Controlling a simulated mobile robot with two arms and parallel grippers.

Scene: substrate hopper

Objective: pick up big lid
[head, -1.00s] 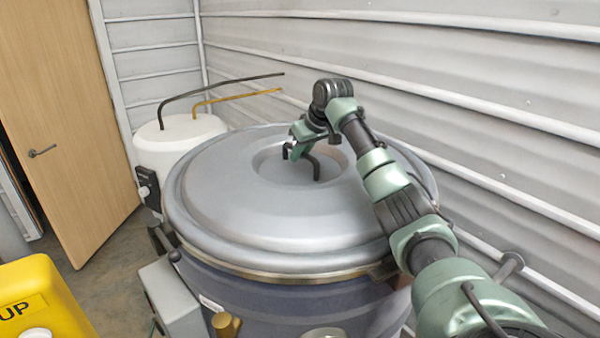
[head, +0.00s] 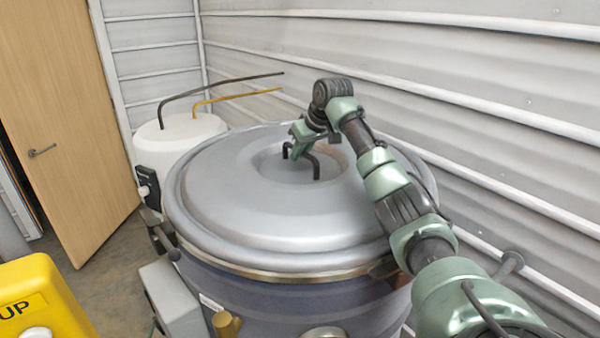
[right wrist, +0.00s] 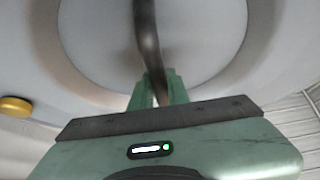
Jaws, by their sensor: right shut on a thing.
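The big lid (head: 270,215) is a wide, round grey lid on a large dark blue-grey vessel (head: 290,300). In the right wrist view the dark handle (right wrist: 147,40) runs down between the green fingers (right wrist: 158,88), with the grey lid (right wrist: 45,40) behind. The lid's rim appears to rest on or very near the vessel's metal rim; I cannot tell whether there is a gap. My left gripper is not in view.
A white tank (head: 180,145) with a black pipe (head: 220,82) and a brass pipe (head: 235,97) stands behind left. A yellow container (head: 45,300) is at the lower left. A corrugated wall (head: 460,90) is close on the right. A wooden door (head: 65,110) is at the left.

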